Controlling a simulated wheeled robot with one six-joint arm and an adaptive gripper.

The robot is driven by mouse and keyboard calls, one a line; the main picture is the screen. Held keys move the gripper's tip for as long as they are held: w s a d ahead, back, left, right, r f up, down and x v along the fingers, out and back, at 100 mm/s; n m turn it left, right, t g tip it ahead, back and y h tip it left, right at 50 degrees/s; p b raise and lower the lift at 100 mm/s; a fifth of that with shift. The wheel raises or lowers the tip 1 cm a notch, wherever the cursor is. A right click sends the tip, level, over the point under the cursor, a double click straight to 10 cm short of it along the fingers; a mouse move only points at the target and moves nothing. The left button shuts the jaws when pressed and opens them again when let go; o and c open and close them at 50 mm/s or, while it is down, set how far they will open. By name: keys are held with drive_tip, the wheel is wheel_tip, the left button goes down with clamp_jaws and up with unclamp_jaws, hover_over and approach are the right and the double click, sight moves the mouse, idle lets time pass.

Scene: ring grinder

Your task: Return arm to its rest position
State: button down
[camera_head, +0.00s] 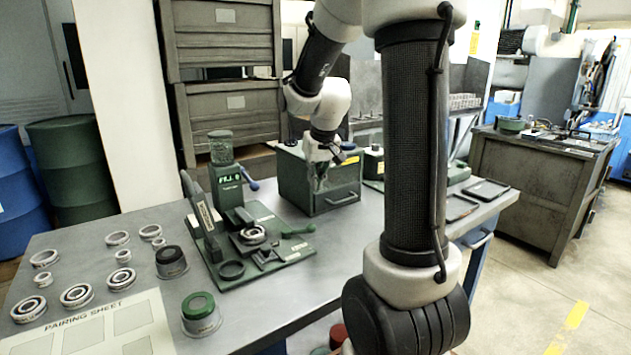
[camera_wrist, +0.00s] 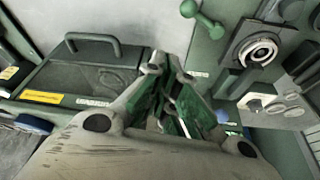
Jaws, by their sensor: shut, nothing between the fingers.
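My arm reaches over the grey workbench (camera_head: 290,300) from the upper right in the head view. My gripper (camera_head: 318,186) hangs pointing down, in front of or just above the dark green box (camera_head: 330,188); I cannot tell the exact gap. It also shows in the wrist view (camera_wrist: 167,62), with its fingertips close together and nothing seen between them. In the wrist view the box with a handle (camera_wrist: 80,80) lies left of the fingers. The green press fixture (camera_head: 250,245) lies to the right of them, with a bearing ring (camera_wrist: 257,50) on it.
Loose rings (camera_head: 76,295), a green-lidded jar (camera_head: 201,314), a black-lidded jar (camera_head: 171,262) and the pairing sheet (camera_head: 100,330) occupy the bench's left side. Dark trays (camera_head: 486,190) lie at its right end. A filled green dispenser (camera_head: 222,165) stands upright on the fixture. The bench's front middle is clear.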

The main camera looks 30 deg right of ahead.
drive_tip(key=s+a+r, duration=0.2)
drive_tip(key=s+a, duration=0.1)
drive_tip(key=s, duration=0.5)
drive_tip(key=s+a+r+n, duration=0.1)
drive_tip(key=s+a+r, duration=0.1)
drive_tip(key=s, duration=0.6)
drive_tip(key=s+a+r+n, duration=0.1)
drive_tip(key=s+a, duration=0.3)
drive_tip(key=s, duration=0.4)
drive_tip(key=shift+r+y, duration=0.4)
drive_tip(key=shift+r, duration=0.45)
